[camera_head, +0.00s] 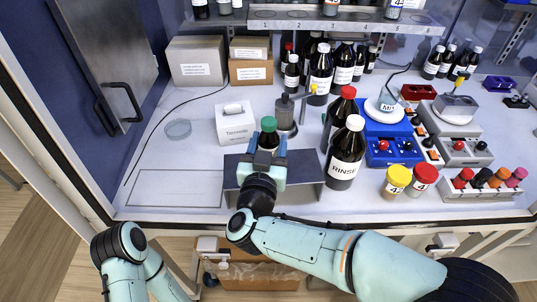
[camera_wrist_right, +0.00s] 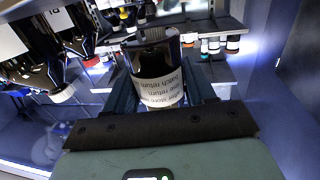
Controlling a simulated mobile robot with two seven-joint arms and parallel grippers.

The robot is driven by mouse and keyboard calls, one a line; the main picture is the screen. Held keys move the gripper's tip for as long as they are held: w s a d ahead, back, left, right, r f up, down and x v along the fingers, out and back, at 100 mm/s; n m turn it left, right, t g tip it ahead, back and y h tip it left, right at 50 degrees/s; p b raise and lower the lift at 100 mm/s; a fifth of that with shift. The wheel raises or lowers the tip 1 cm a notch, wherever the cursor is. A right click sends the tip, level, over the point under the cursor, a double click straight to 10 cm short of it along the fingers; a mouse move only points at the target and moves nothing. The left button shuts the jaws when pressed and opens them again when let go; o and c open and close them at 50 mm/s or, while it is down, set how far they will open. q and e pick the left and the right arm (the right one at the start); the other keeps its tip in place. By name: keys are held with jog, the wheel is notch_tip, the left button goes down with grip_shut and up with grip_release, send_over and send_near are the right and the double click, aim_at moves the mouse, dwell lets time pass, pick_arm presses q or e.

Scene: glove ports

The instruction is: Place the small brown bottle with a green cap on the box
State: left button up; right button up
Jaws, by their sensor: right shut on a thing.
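The small brown bottle with a green cap (camera_head: 268,127) is between the fingers of my right gripper (camera_head: 267,150), which is shut on it. In the right wrist view the dark bottle (camera_wrist_right: 157,72) with its white label sits between the fingertips of the right gripper (camera_wrist_right: 158,85). In the head view its lower part is hidden by the gripper. A grey box (camera_head: 196,62) and a brown box with a smaller box on top (camera_head: 250,72) stand at the back left. My left gripper is out of view.
A dark grey stand (camera_head: 305,193) lies under my right gripper. A large RINSE bottle (camera_head: 345,155) stands to its right, and a metal cylinder (camera_head: 285,115) is close behind. A clear dish (camera_head: 178,129) lies at left. The outlined front-left area (camera_head: 175,188) is clear.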

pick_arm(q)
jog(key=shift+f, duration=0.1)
pick_arm(e)
jog(key=shift+f, duration=1.55)
jog(key=shift+f, duration=0.15)
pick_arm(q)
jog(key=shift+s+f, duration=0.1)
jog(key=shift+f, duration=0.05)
pick_arm(e)
jog(key=o, duration=1.1)
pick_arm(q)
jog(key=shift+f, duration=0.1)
pick_arm(e)
jog(key=shift+f, duration=0.1)
pick_arm(q)
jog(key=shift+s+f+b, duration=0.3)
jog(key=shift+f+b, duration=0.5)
jog(key=shift+b, duration=0.2)
pick_arm(e)
jog(key=s, duration=0.4)
jog(key=s+a, duration=0.1)
jog(key=s, duration=0.3)
jog(key=s+a, duration=0.1)
jog(key=s, duration=0.4)
jog(key=shift+s+a+f, duration=0.1)
jog(key=shift+a+f, duration=0.05)
jog(key=shift+f, duration=0.05)
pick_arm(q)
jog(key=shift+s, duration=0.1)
